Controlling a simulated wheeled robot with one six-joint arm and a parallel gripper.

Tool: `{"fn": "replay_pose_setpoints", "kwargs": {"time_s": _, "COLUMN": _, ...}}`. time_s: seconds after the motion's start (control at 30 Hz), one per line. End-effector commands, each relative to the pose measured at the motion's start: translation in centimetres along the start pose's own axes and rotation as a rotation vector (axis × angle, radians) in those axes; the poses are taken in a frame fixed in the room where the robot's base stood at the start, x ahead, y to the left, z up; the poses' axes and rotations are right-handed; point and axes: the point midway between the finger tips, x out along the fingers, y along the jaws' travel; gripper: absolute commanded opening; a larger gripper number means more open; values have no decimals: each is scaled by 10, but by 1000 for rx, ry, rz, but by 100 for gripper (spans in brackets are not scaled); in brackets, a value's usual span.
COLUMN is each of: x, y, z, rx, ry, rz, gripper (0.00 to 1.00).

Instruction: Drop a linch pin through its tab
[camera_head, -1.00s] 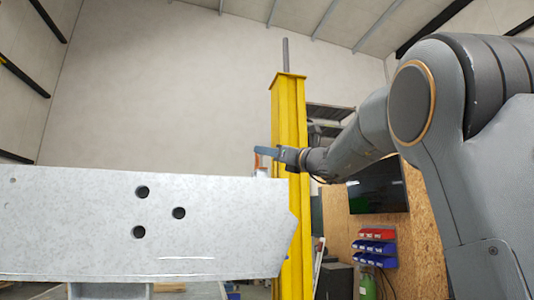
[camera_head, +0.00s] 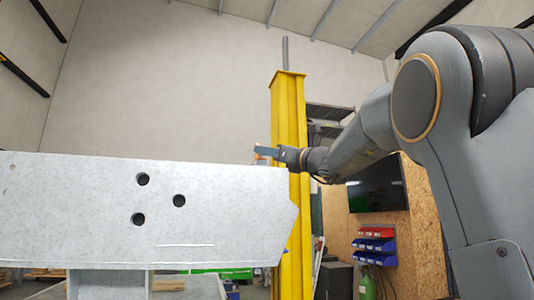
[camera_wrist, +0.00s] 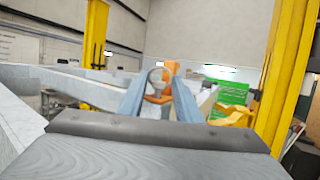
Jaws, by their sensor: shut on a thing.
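My gripper (camera_head: 262,150) is in the body camera view at the end of my arm, pointing left just above the right end of the pale grey trailer frame (camera_head: 90,215). In the wrist view, its two blue-grey fingers (camera_wrist: 157,84) reach forward and converge on a small thing with a grey ring, which I take to be the linch pin (camera_wrist: 157,74). The gripper is shut on it. The pin's shank cannot be made out. I cannot pick out the tab or its hole in either view.
A yellow post (camera_head: 289,180) stands behind the frame's right end. The frame's side has three dark holes (camera_head: 179,201). A wooden panel with red and blue bins (camera_head: 374,245) is at the right. A green cabinet (camera_wrist: 228,95) stands farther back. The air above the frame is clear.

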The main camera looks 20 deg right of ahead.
Motion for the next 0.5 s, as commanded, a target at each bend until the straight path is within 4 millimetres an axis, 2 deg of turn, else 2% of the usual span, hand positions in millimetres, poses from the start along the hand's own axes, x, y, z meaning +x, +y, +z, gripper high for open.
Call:
{"fn": "replay_pose_setpoints", "kwargs": {"time_s": 0.37, "x": -4, "y": 0, "z": -12, "rx": 0, "ry": 0, "rz": 0, "gripper": 13}}
{"fn": "replay_pose_setpoints", "kwargs": {"time_s": 0.4, "x": -4, "y": 0, "z": -12, "rx": 0, "ry": 0, "rz": 0, "gripper": 32}}
{"fn": "replay_pose_setpoints", "kwargs": {"time_s": 0.5, "x": -4, "y": 0, "z": -11, "rx": 0, "ry": 0, "rz": 0, "gripper": 49}}
